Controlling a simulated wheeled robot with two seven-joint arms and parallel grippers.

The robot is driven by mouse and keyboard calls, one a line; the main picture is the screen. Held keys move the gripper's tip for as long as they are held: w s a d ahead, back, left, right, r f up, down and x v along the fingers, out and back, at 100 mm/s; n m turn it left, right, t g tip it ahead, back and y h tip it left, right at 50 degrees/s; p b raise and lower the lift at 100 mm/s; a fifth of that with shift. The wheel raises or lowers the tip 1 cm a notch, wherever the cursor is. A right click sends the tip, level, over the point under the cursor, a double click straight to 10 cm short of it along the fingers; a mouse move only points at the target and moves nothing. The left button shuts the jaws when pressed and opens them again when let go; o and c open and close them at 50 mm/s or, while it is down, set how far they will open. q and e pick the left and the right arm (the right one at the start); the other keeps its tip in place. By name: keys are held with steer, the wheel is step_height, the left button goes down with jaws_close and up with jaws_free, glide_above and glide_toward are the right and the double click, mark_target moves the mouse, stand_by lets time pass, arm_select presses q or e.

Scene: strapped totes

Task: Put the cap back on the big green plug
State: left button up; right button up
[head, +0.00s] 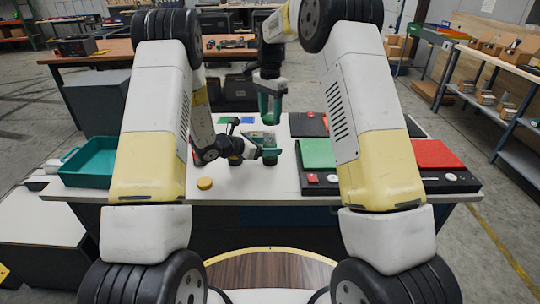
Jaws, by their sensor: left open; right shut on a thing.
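My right gripper (270,117) points down above the middle of the white table, with teal fingers. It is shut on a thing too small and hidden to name. My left gripper (269,150) is lower, close to the tabletop and just below the right one in the picture. It is open and reaches in from the left, with teal parts at its end.
A teal tray (92,163) stands at the table's left end. A green panel (317,154) and a red panel (436,154) lie on dark bases at the right, with a small red piece (312,178) in front. Bare white table (245,187) shows at the front middle.

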arm_select(q)
steer(key=shift+w+d+f, duration=0.25)
steer(key=shift+w+d, duration=0.05)
steer(key=shift+d, duration=0.15)
jaws_close()
